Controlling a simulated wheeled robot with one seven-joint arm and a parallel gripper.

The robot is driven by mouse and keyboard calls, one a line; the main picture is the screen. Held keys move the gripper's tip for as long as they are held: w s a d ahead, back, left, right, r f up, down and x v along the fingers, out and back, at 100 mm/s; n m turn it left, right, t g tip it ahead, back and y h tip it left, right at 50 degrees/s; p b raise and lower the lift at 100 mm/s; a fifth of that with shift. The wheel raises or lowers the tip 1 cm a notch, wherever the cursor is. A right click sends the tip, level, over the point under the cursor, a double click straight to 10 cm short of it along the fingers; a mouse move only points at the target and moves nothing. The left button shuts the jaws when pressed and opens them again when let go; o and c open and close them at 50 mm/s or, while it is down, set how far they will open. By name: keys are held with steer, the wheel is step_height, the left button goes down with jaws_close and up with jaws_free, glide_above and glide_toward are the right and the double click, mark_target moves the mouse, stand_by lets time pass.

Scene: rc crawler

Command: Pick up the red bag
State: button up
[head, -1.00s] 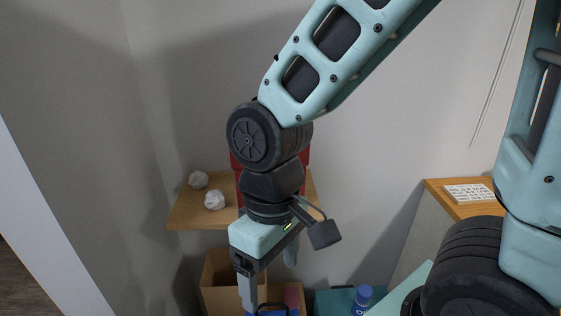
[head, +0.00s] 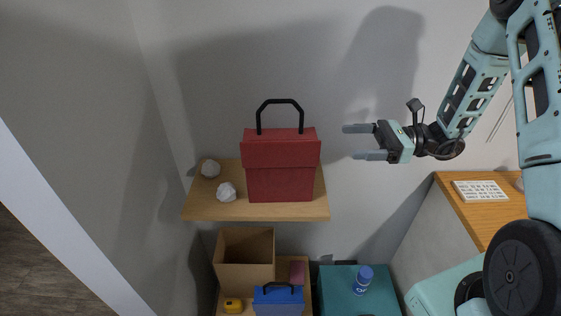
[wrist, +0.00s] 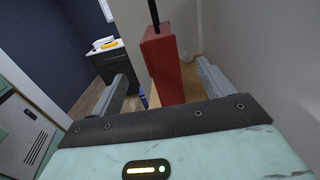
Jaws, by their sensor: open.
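The red bag (head: 281,168) stands upright on a small wooden wall shelf (head: 215,212), with its black handle (head: 280,102) arched above it. My gripper (head: 357,142) is open and empty. It is to the right of the bag, about at the height of the bag's top, with its fingers pointing left and apart from the bag. In the wrist view, the bag (wrist: 164,66) shows beyond and between the two spread fingers of my gripper (wrist: 165,85), its dark handle cut off by the top edge.
Two crumpled white balls (head: 226,192) lie left of the bag. Below are an open cardboard box (head: 245,245), a blue bag (head: 278,301), a yellow object (head: 233,306) and a blue bottle (head: 363,279). A wooden surface (head: 477,211) with a white keyboard-like item is at right.

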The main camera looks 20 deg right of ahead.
steer(key=p, duration=0.3)
glide_toward(295, 142)
steer(key=w+a+f, duration=0.2)
steer(key=w+a, duration=0.1)
steer(key=w, duration=0.1)
steer(key=p+x, duration=0.3)
steer(key=x, duration=0.1)
steer(key=shift+a, duration=0.35)
steer(key=shift+w+a+f, duration=0.15)
steer(key=shift+w+a, duration=0.1)
steer(key=shift+a, duration=0.25)
steer(key=c, duration=1.6)
